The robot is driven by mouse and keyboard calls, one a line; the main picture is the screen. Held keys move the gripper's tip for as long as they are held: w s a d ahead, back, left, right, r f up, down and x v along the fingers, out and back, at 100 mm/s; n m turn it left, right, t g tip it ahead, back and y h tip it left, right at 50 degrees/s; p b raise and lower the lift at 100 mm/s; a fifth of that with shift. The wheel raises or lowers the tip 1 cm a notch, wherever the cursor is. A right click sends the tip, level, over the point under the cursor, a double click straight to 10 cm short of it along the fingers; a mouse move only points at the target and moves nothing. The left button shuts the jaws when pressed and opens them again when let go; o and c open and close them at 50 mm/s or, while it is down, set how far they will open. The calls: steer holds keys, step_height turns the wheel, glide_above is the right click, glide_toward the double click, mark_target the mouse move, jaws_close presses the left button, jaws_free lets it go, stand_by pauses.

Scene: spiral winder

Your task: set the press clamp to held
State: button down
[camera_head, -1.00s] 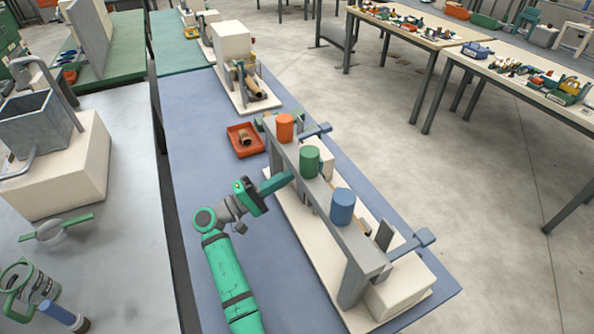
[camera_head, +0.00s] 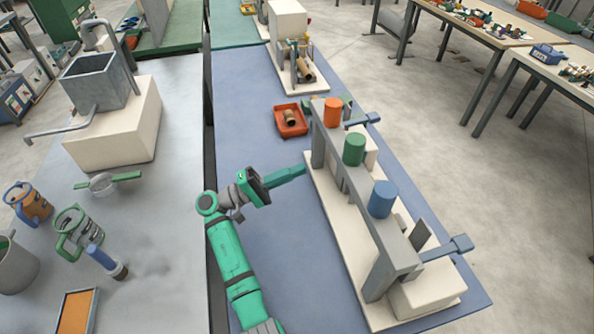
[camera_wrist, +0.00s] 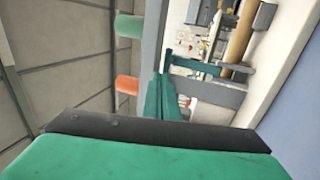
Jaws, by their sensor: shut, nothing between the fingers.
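The winder machine has a grey beam (camera_head: 367,205) on posts over a cream base (camera_head: 345,232), with orange (camera_head: 333,112), green (camera_head: 354,149) and blue (camera_head: 382,199) cylinders on top. One lever with a blue-grey handle (camera_head: 364,120) sticks out at its far end and another (camera_head: 450,247) at its near end. I cannot tell which part is the press clamp.
A red tray (camera_head: 292,120) with a brown roll stands left of the machine's far end. A white box machine (camera_head: 288,35) stands farther back. A grey bench (camera_head: 160,230) with cups lies to the left.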

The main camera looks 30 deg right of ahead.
steer(key=shift+w+a+f, duration=0.25)
steer(key=shift+f, duration=0.35)
steer(key=shift+w+a+f, duration=0.25)
steer(key=shift+f, duration=0.35)
steer(key=shift+d, duration=0.15)
steer(key=x, duration=1.3)
steer(key=shift+s+d, duration=0.2)
steer(key=shift+d, duration=0.1)
steer(key=shift+d+r, duration=0.1)
